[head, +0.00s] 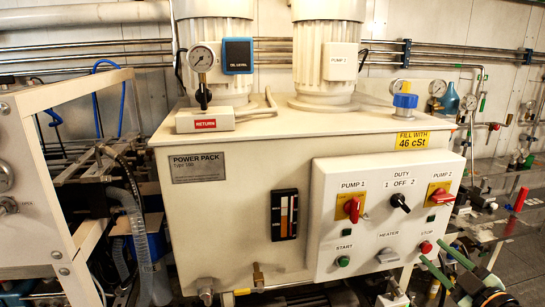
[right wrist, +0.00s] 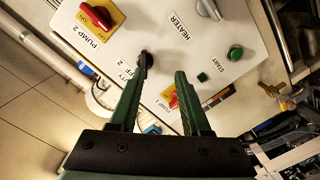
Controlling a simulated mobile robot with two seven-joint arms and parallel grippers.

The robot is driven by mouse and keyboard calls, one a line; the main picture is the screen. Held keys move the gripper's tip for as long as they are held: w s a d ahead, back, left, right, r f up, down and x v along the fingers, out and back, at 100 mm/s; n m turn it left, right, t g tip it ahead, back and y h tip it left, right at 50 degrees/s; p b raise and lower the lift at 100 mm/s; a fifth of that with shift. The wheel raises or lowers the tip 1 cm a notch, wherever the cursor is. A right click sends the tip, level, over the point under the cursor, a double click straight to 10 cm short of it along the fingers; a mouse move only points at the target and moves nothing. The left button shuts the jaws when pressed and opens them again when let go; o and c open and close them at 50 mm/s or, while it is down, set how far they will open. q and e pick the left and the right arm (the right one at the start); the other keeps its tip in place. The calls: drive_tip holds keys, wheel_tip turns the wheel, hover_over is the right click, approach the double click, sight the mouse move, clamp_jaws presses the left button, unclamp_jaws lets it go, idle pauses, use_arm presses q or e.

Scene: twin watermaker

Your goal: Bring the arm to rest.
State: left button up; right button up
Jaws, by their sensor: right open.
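My right gripper (head: 434,256) comes in at the lower right of the head view, by the lower right corner of the white control panel (head: 335,215). Its two green fingers are apart, with nothing between them. In the right wrist view the fingers (right wrist: 161,76) point toward the panel face. The black duty knob (right wrist: 145,60) appears just beyond the tip of the left finger there; I cannot tell the gap. In the head view the red stop button (head: 426,247) shows close to the fingertips. My left gripper is not in view.
The power pack tank (head: 225,220) carries the panel, with red pump switches (head: 352,207) and a heater switch (head: 388,256) standing out from it. Pipes and valves (head: 490,205) crowd the right side. A white frame (head: 40,180) with hoses stands left.

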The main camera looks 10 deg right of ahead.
drive_tip(key=s+a+f+m+g, duration=0.1)
drive_tip(key=s+a+f+g, duration=0.15)
drive_tip(key=f, duration=0.45)
drive_tip(key=s+a+f+m+g, duration=0.1)
drive_tip(key=s+a+f+m, duration=0.2)
drive_tip(key=f, duration=0.5)
drive_tip(key=s+a+f+g, duration=0.1)
drive_tip(key=s+a+f, duration=0.1)
drive_tip(key=s+f, duration=0.35)
drive_tip(key=s+a+f+m+g, duration=0.1)
drive_tip(key=s+a+f+g, duration=0.1)
drive_tip(key=s+a+f, duration=0.3)
drive_tip(key=s+a+f+m+g+y, duration=0.1)
drive_tip(key=s+a+f+m, duration=0.1)
drive_tip(key=s+a+f, duration=0.3)
drive_tip(key=a+f, duration=0.3)
drive_tip(key=a, duration=0.2)
drive_tip(key=shift+s+a+f+g, duration=0.15)
drive_tip(key=shift+s+a+g, duration=0.05)
drive_tip(key=shift+a+g, duration=0.15)
drive_tip(key=shift+c, duration=0.3)
